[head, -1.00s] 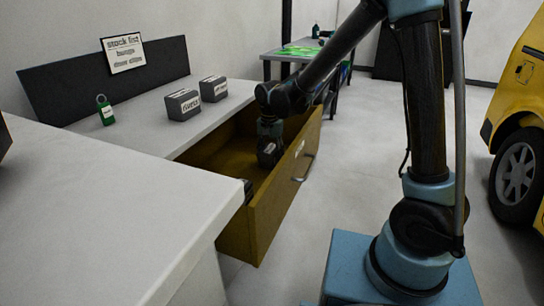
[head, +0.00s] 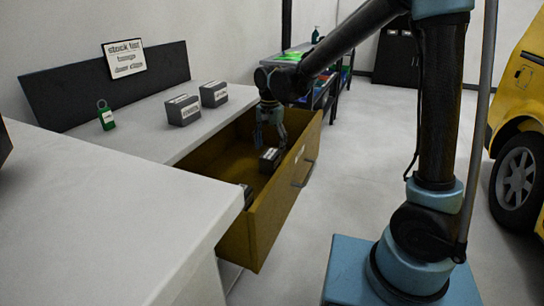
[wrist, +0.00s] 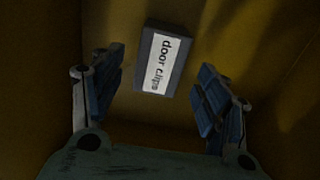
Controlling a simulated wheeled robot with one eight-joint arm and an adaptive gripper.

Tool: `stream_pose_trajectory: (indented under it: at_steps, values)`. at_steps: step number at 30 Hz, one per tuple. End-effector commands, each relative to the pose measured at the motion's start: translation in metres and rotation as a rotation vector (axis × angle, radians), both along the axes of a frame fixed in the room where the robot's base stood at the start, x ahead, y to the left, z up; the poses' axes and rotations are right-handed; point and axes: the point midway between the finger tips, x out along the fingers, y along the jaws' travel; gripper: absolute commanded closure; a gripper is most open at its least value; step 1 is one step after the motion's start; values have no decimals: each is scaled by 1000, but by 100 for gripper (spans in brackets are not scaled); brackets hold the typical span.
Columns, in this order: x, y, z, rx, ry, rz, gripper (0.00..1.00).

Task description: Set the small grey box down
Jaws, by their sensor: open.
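The small grey box (head: 270,159) lies on the floor of the open wooden drawer (head: 238,160). In the wrist view the box (wrist: 172,34) shows a white label reading "door clips". My gripper (head: 269,143) is inside the drawer, just above the box. In the wrist view its two blue-padded fingers (wrist: 165,98) stand wide apart, with a clear gap between them, and the box lies beyond the fingertips, not touching either one.
Another dark item (head: 247,190) sits at the drawer's near end. A yellow vehicle (head: 520,120) is at right.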

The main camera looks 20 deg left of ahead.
Motion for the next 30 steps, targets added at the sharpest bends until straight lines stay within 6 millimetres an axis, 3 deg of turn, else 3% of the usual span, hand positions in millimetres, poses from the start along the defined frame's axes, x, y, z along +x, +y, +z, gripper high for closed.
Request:
stream_pose_trajectory:
  at_steps: [3, 10, 30]
  values:
    - [0, 0, 20, 0, 0, 0, 32]
    - [0, 0, 46, 0, 0, 0, 32]
    - [7, 0, 56, 3, -23, 4, 32]
